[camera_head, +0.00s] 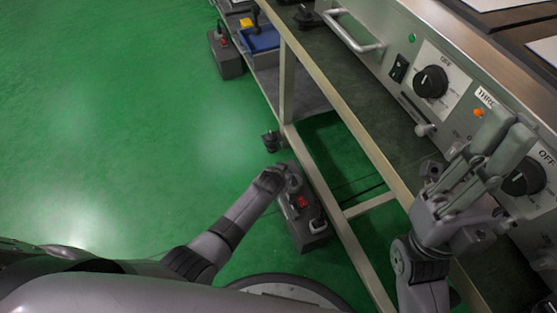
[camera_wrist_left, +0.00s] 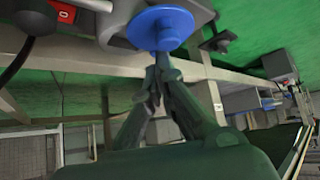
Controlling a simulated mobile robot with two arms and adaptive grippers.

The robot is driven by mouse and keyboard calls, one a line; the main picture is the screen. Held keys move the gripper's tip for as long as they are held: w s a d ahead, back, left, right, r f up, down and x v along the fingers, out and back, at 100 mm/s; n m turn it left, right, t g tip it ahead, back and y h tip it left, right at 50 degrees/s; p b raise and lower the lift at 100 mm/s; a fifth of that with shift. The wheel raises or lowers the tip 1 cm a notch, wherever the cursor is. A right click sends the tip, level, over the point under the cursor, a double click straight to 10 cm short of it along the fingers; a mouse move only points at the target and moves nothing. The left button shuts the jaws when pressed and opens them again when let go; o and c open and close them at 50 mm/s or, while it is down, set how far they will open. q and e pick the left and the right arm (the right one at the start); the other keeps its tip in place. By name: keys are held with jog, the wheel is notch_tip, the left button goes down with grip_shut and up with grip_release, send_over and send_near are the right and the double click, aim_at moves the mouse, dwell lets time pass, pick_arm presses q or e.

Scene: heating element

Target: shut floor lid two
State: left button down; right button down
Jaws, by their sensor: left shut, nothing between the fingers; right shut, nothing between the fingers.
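A grey floor box (camera_head: 307,232) with a red switch (camera_head: 302,202) stands on the green floor beside the table leg. In the left wrist view the box (camera_wrist_left: 105,22) shows its red switch (camera_wrist_left: 64,14) and a round blue disc (camera_wrist_left: 160,27). My left gripper (camera_wrist_left: 164,64) is shut and empty, its fingertips at the disc's lower edge; I cannot tell whether they touch. In the head view my left gripper (camera_head: 280,178) is at the box's upper end, partly hidden by its wrist. I cannot tell which part is the lid. My right gripper (camera_head: 507,130) is shut and empty before the control panel.
A control panel with black knobs (camera_head: 431,82) and a metal handle (camera_head: 350,38) runs along the right. Another grey box (camera_head: 226,56) stands farther back, near a blue tray (camera_head: 262,40) on the lower shelf. The table frame (camera_head: 285,85) borders the floor box. Floor to the left is clear.

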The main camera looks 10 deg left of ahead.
pick_arm(q)
jog(key=shift+w, duration=0.1)
dwell(0.4)
jog(key=shift+w+d+b, duration=0.1)
jog(key=shift+w+b, duration=0.35)
jog(key=shift+w, duration=0.25)
